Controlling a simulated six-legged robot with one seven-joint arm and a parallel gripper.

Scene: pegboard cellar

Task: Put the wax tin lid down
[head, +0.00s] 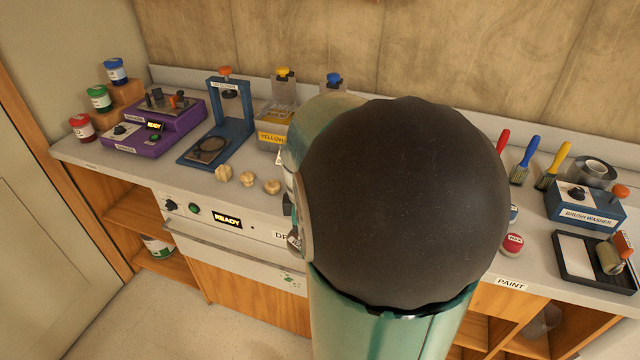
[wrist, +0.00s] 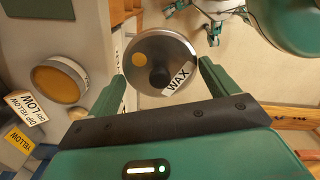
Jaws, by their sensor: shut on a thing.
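The wax tin lid (wrist: 158,50) is a round grey metal disc with a dark knob, a yellow dot and a white WAX label. My gripper (wrist: 162,72) is shut on it, with one green finger at each side of the rim. In the wrist view the lid shows in front of the pale floor, beside the bench edge. An open round tin (wrist: 60,84) with amber contents stands at the left of the wrist view; I cannot tell whether it is the wax tin.
The bench (head: 185,172) carries a purple machine (head: 150,128), a blue stand (head: 232,120), several wooden knobs (head: 247,179), a YELLOW box (head: 272,138) and a blue brush washer (head: 585,207). A paint tray (head: 575,262) is at right. Some bare bench shows near the wooden knobs.

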